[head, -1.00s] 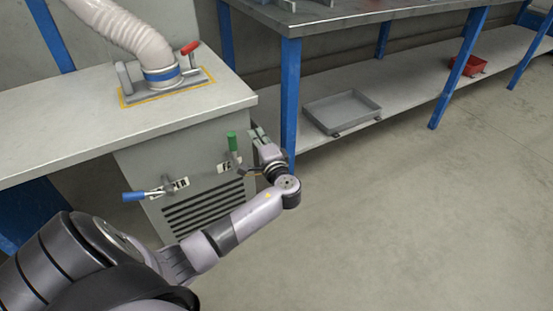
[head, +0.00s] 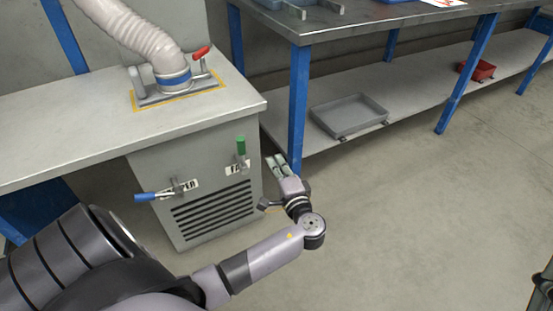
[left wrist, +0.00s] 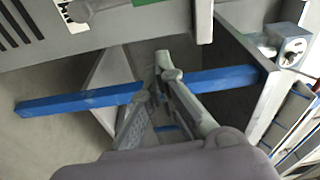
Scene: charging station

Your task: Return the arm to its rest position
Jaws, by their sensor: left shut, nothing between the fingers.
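My left arm comes in from the lower left in the head view. My left gripper (head: 276,164) is shut and empty. It is in front of the right side of the grey cabinet, near the blue table leg, apart from both levers. It also shows in the left wrist view (left wrist: 162,72). The cabinet (head: 146,214) has a lever with a green handle (head: 241,146), which is upright, and a lever with a blue handle (head: 146,197), which points left. My right gripper is not in view.
A hose (head: 130,32) ends in a clamped flange with a red handle (head: 201,52) on the worktop (head: 50,128). The metal table (head: 380,22) at right has blue legs (head: 298,105) and a low shelf with a grey tray (head: 350,113) and a red bin (head: 476,70).

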